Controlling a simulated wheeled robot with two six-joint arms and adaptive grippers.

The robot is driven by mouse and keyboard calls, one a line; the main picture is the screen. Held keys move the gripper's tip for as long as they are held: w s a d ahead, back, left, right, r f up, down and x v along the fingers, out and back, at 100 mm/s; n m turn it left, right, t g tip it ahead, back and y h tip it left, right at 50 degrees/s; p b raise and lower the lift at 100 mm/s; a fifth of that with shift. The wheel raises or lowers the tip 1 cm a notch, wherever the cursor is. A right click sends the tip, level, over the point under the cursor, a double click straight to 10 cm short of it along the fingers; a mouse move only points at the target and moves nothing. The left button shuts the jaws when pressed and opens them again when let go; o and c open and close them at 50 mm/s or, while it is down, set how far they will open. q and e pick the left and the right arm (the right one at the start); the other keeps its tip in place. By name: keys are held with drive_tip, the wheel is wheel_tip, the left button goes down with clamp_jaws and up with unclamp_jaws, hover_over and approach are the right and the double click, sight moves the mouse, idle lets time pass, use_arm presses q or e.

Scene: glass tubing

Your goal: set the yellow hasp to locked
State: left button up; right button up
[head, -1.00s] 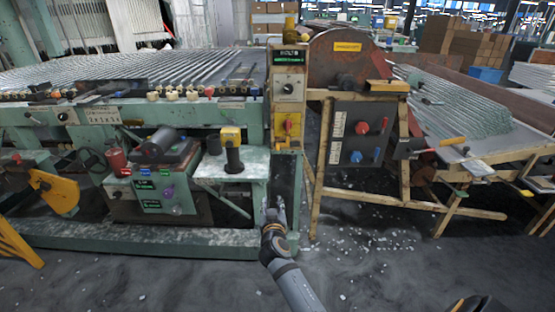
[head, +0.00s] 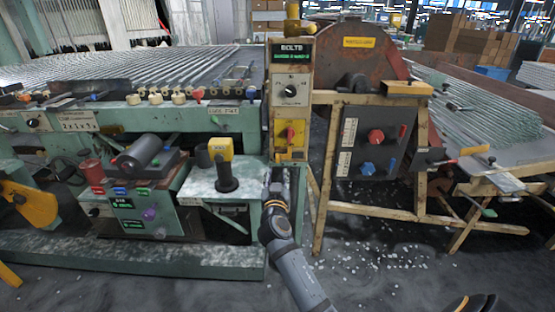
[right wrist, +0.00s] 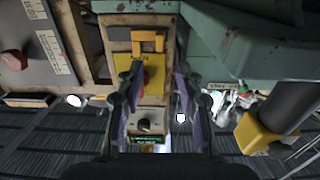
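The yellow hasp (right wrist: 148,42) shows in the right wrist view as a small yellow-orange bracket on the cream control post. It sits beside a yellow plate with a red switch (head: 291,133). In the head view the hasp is small, low on the post, and its position is hard to read. My right gripper (head: 281,173) is just below and in front of the post. In the right wrist view its two fingers (right wrist: 152,88) are spread apart with nothing between them, the panel lying beyond. I see no contact with the hasp. My left gripper is not in view.
Above the switch are a black knob (head: 290,90) and a green-lettered display (head: 292,51). A yellow-and-black handle device (head: 222,165) stands on the green shelf to the left. A dark box with red and blue knobs (head: 368,141) is to the right. Glass bits litter the floor.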

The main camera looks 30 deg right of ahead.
sight(278, 160)
drive_tip(key=x, duration=0.9)
drive_tip(key=shift+w+d+f+b, duration=0.15)
drive_tip(key=shift+d+f+b, duration=0.05)
drive_tip(key=shift+b, duration=0.1)
drive_tip(key=shift+c, duration=0.4)
clamp_jaws()
